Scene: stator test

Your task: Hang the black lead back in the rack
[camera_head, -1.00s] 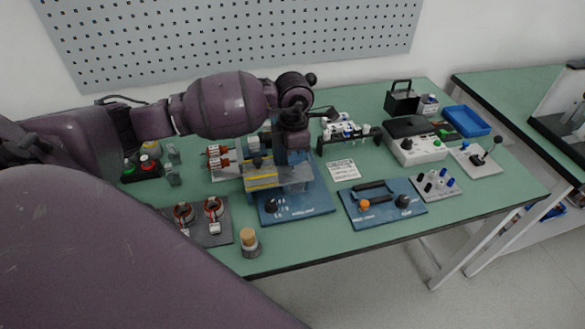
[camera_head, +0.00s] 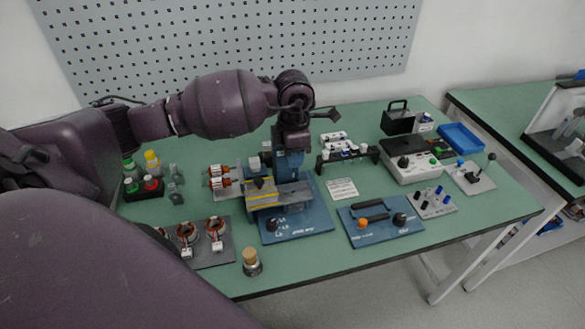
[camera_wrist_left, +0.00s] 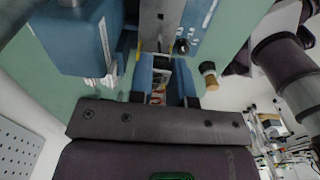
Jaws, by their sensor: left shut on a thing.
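My left gripper (camera_head: 290,160) points down over the blue test stand (camera_head: 312,222) with the grey and yellow clamp block (camera_head: 280,195), in the middle of the table. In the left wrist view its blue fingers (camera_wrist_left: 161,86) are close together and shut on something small. That thing is mostly hidden, and I cannot tell whether it is the black lead. The black rack (camera_head: 348,158) stands to the right of the gripper, with several white and blue pieces along it. I cannot make out the black lead clearly in either view. My right gripper is not in view.
Right of the stand are a white card (camera_head: 342,188), a blue switch board (camera_head: 381,222) and a grey-white meter box (camera_head: 415,168). Copper-wound stators (camera_head: 215,228) and a corked jar (camera_head: 252,262) stand at the front left. Bottles (camera_head: 152,162) stand at the left.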

